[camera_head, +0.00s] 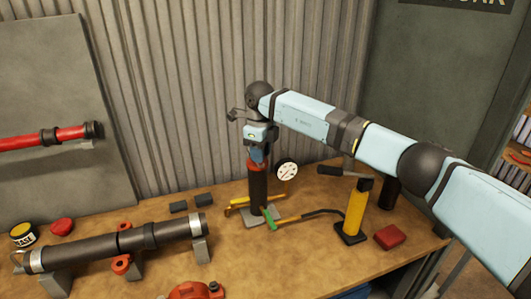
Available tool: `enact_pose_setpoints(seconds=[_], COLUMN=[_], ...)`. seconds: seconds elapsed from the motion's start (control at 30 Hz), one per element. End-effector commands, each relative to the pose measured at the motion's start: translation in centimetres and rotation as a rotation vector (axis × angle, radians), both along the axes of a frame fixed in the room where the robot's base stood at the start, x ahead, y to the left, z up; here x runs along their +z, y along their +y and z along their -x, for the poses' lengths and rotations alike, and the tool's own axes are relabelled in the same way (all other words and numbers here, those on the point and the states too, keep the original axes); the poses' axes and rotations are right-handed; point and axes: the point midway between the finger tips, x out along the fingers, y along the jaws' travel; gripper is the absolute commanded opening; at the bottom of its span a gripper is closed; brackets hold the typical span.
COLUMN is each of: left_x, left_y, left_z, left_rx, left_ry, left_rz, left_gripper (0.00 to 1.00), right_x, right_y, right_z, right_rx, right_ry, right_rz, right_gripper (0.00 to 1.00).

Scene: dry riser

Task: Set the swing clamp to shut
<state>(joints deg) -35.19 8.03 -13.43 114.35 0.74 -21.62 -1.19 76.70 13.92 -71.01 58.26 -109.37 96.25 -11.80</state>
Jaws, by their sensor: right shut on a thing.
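My right gripper (258,158) points down from above and is shut on the red top (257,167) of a dark upright post (258,192). Its fingers hide part of that top. The post stands on a grey base plate on the bench, with a white-faced gauge (287,172) to its right. A yellow upright cylinder (355,208) on a black base stands farther right, with a black-gripped lever (329,169) pointing left at its top. I cannot tell for sure which of these is the swing clamp or its setting. My left gripper is out of view.
A dark pipe (165,233) lies on grey supports at the left of the wooden bench (300,255). The front middle is mostly clear.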

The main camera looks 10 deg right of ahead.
Motion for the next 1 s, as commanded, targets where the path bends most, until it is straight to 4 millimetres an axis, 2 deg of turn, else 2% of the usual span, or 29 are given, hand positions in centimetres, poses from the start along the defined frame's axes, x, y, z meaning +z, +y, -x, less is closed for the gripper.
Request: enact_pose_setpoints(seconds=[0.2, 0.23, 0.3, 0.33, 0.67, 0.83, 1.0], left_x=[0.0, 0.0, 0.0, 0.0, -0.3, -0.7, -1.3], left_y=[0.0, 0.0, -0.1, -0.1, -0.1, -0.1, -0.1], left_z=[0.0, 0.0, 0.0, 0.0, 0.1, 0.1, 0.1], left_rx=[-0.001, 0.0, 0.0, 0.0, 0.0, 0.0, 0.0], left_ry=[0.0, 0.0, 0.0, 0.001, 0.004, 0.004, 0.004], left_rz=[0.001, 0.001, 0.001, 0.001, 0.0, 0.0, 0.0], left_gripper=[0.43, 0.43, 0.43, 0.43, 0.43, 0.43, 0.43], right_x=[0.1, 0.1, 0.1, 0.1, 0.4, 2.6, 6.6], right_y=[0.2, 0.2, 0.2, 0.1, 0.1, 0.1, 0.1], right_z=[0.0, 0.0, 0.0, 0.0, 0.0, 0.0, -0.1], right_rx=[0.002, 0.002, 0.002, 0.002, 0.002, 0.003, 0.002], right_ry=[-0.002, -0.002, -0.002, -0.002, -0.002, -0.005, -0.006], right_rz=[-0.003, -0.003, -0.003, -0.003, -0.002, -0.001, -0.003], right_gripper=[0.0, 0.36, 0.52, 0.55, 0.55, 0.55, 0.55])
